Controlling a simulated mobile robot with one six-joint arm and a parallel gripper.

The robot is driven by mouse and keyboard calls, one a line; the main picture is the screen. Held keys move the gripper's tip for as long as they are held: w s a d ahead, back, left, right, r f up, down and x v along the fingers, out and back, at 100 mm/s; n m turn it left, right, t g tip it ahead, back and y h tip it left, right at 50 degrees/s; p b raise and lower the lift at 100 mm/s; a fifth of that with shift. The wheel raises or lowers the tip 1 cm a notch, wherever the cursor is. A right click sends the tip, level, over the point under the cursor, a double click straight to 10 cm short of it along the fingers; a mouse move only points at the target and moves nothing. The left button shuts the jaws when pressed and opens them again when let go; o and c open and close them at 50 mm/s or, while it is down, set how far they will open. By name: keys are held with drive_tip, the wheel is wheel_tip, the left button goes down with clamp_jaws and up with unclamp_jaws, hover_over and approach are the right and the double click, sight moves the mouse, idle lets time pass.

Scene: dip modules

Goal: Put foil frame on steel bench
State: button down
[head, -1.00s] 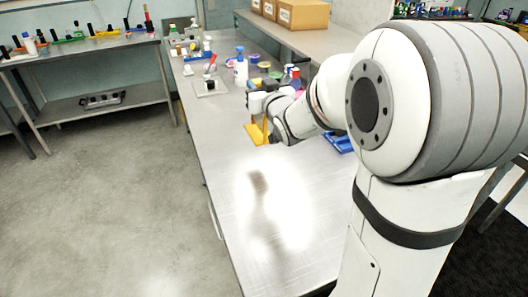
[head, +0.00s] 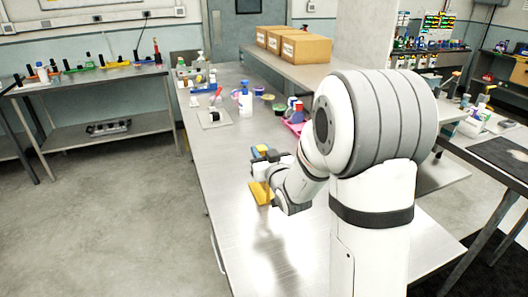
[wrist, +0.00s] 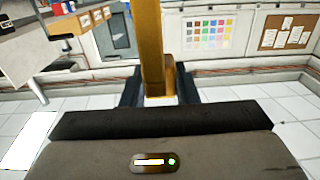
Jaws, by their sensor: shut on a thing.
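My gripper (head: 266,168) is shut on a yellow frame, taken to be the foil frame (head: 261,193). In the wrist view the frame shows as an upright orange-yellow bar (wrist: 152,45) between the dark fingers (wrist: 158,90). In the head view the frame is below the gripper, over the long steel-topped bench (head: 222,220). I cannot tell whether it touches the bench top. My arm hides part of the bench to the right. Another metal bench (head: 95,78) with a lower shelf stands at the left.
A white and blue bottle (head: 246,100) and a pale plate with a black piece (head: 214,118) stand farther back on the long bench. Cardboard boxes (head: 303,47) sit on a surface behind. The long bench's near left part is clear.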

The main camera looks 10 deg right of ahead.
drive_tip(key=shift+f, duration=0.2)
drive_tip(key=c, duration=1.1)
unclamp_jaws()
drive_tip(key=shift+r, duration=0.1)
drive_tip(key=shift+r, duration=0.15)
drive_tip(key=shift+s+d+b, duration=0.4)
drive_tip(key=shift+s+b, duration=1.1)
drive_tip(key=shift+s, duration=0.45)
drive_tip(key=shift+s+d+b, duration=0.4)
drive_tip(key=shift+s+b, duration=1.15)
drive_tip(key=shift+s, duration=0.45)
drive_tip(key=shift+s+d+b, duration=0.4)
drive_tip(key=shift+s+b, duration=1.1)
drive_tip(key=shift+s, duration=0.45)
